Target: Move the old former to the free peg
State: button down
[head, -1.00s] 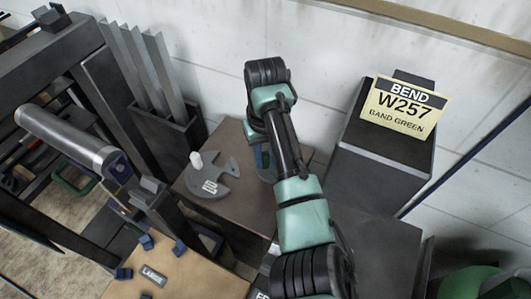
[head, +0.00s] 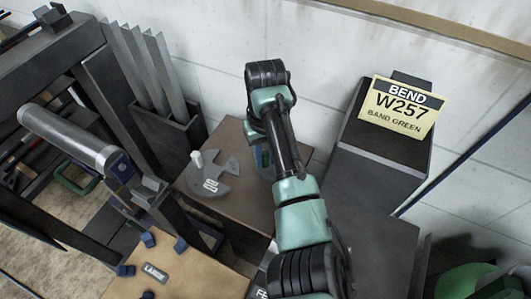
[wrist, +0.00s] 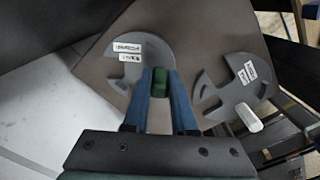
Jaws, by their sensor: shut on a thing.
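My gripper (wrist: 160,74) has blue fingers shut on a green knob (wrist: 159,86) of a grey former (wrist: 155,50). That former is a notched disc with white labels; it is over the brown tabletop, and I cannot tell whether it rests on it. In the head view my gripper (head: 261,157) hides most of it behind my arm. A second grey former (head: 207,180) with a white knob (head: 197,158) lies to its left; it also shows at right in the wrist view (wrist: 228,93). I cannot tell from any marking which former is the old one. No free peg can be made out clearly.
A rack of upright metal strips (head: 148,75) and a machine with a grey roller (head: 68,138) stand left. A wooden board (head: 185,275) with blue blocks is in front. The white wall is behind.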

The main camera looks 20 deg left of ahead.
jog(key=shift+f, duration=0.25)
dwell(0.7)
jog(key=c, duration=0.7)
grip_release()
jog(key=shift+c, duration=0.2)
jog(key=shift+o, duration=0.5)
notch_tip(320, 180, up, 13)
jog(key=p, duration=0.3)
